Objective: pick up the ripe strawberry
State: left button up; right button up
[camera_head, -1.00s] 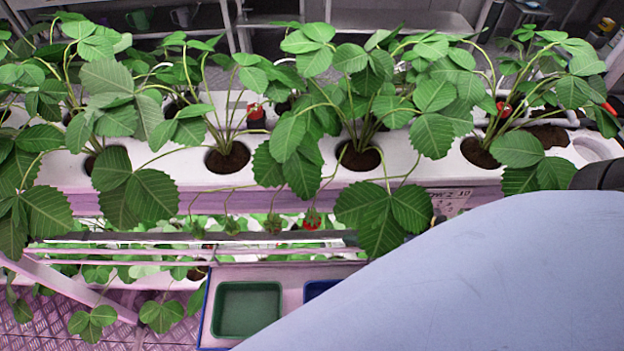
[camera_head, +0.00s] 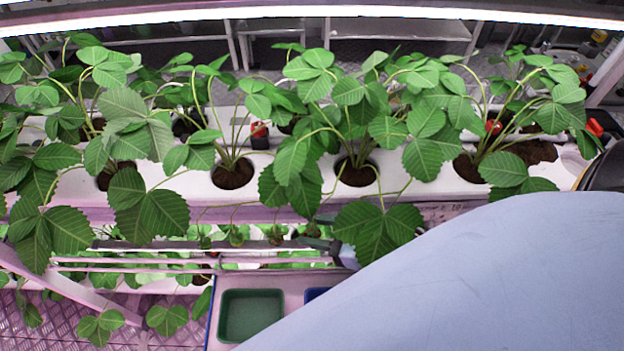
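Several small berries hang on thin stems below the front edge of the white planter (camera_head: 310,190). Green ones show at the left (camera_head: 236,238) and the middle (camera_head: 276,237) of this row. My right gripper (camera_head: 320,243), small and dark, is at the right end of the row, by the hanging berry there. That berry is mostly hidden and its red side does not show clearly. I cannot tell whether the fingers are open or shut. Red berries also show among the leaves higher up, one near the middle (camera_head: 259,130) and one at the right (camera_head: 493,127). My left gripper is not in view.
My large pale arm covers the lower right. A green tray (camera_head: 250,315) and a partly hidden blue tray (camera_head: 316,294) sit below the planter. Broad leaves (camera_head: 378,232) hang beside my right gripper. A bright light bar (camera_head: 310,13) crosses the top.

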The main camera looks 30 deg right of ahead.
jog(key=shift+w+a+f, duration=0.15)
jog(key=shift+w+a, duration=0.1)
jog(key=shift+w, duration=0.05)
jog(key=c, duration=0.4)
jog(key=shift+o, duration=0.2)
